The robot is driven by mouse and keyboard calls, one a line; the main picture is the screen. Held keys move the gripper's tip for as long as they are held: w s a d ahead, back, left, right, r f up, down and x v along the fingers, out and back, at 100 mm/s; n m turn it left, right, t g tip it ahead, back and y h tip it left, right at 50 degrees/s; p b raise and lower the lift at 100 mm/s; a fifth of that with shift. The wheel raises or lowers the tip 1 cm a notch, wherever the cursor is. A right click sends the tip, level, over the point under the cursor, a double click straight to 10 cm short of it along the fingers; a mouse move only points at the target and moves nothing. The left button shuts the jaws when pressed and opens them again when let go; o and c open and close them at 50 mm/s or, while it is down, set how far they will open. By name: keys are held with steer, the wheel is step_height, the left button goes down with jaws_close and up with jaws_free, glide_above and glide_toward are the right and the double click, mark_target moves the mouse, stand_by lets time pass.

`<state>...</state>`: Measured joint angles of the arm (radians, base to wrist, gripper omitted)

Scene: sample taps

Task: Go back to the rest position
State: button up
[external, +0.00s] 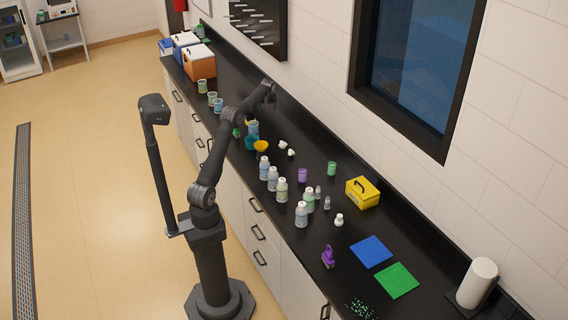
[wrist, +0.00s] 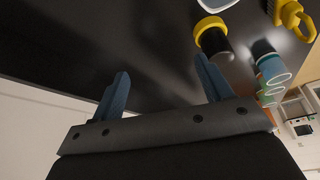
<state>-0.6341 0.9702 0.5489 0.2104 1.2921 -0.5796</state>
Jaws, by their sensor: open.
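My gripper (external: 270,94) is raised at the end of my outstretched arm, over the far half of the black bench (external: 335,222) near the wall. In the wrist view its two blue fingers (wrist: 162,88) are spread wide with nothing between them. A dark cylinder with a yellow rim (wrist: 213,38) shows beyond the right finger, apart from it. Whether the gripper touches anything is not visible in the external view, but it appears clear of the bench top.
Several white bottles (external: 282,188) stand mid-bench, with a yellow funnel (external: 261,146) and cups behind. A yellow box (external: 362,192), blue mat (external: 371,251) and green mat (external: 397,280) lie nearer. An orange box (external: 199,64) stands at the far end. The wall and window border the bench.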

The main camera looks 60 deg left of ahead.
steer(key=w+d+m+t+h, duration=0.1)
steer(key=w+d+m, duration=0.3)
steer(key=d, duration=0.9)
steer(key=w+d+m+t, duration=0.15)
steer(key=w+d, duration=0.45)
steer(key=d, duration=0.8)
steer(key=s+d+m+h, duration=0.2)
steer(key=d+m, duration=0.4)
steer(key=d, duration=2.3)
steer(key=shift+r, duration=0.15)
